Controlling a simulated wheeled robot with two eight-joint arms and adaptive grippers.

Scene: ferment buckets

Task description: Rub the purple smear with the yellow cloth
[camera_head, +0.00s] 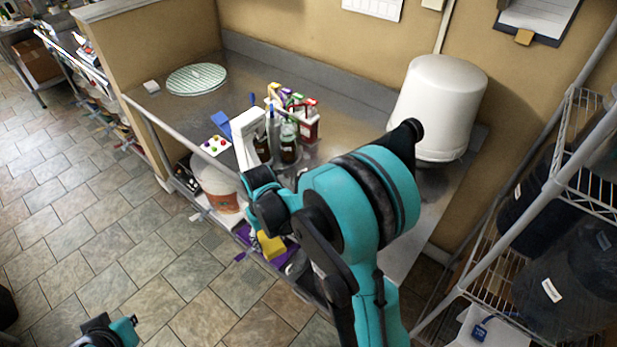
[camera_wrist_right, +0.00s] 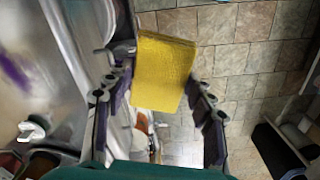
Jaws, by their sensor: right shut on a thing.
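The yellow cloth (camera_wrist_right: 163,70) is a thick folded block between the two fingers of my right gripper (camera_wrist_right: 160,92). My right gripper is shut on it. In the head view the cloth (camera_head: 270,246) shows beyond my teal right arm, by the front edge of the steel counter (camera_head: 185,112), with floor behind it. A blurred purple smear (camera_wrist_right: 16,72) is on the metal surface at the left of the right wrist view, apart from the cloth. I cannot make out the smear in the head view. My left gripper (camera_head: 100,332) is partly in view at the bottom left; its fingers are unclear.
A white bucket (camera_head: 438,105) stands upside down at the counter's right end. Bottles (camera_head: 289,142), a white box (camera_head: 247,138) and a colour-capped rack (camera_head: 297,112) crowd the middle. A round green-white disc (camera_head: 196,78) lies at the left. A wire shelf (camera_head: 545,195) stands at the right.

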